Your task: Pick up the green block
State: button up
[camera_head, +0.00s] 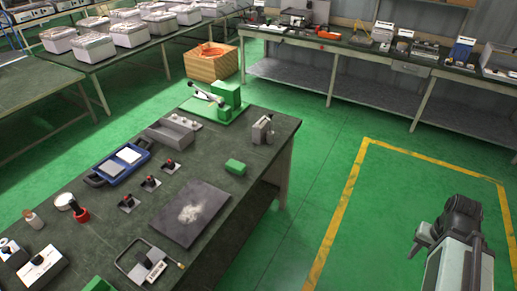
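A small green block (236,167) lies on the dark workbench (262,185), near its right edge. It is just right of a dark square plate with a pale powdery patch. My gripper (420,240) is at the lower right, over the green floor and well to the right of the bench. It is apart from the block, and nothing shows in it. Its fingers are small and partly hidden by my arm, so I cannot tell how far they are open.
The dark plate (192,212), a grey metal device (262,130), a green press (222,100) and a blue-framed tray (120,163) stand on the bench. Another green piece (98,285) shows at the bottom edge. The yellow-lined floor (400,180) between bench and arm is clear.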

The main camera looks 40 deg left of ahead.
aim_at(233, 166)
jog(key=i, duration=2.55)
jog(key=u, duration=4.9)
jog(key=i, duration=1.05)
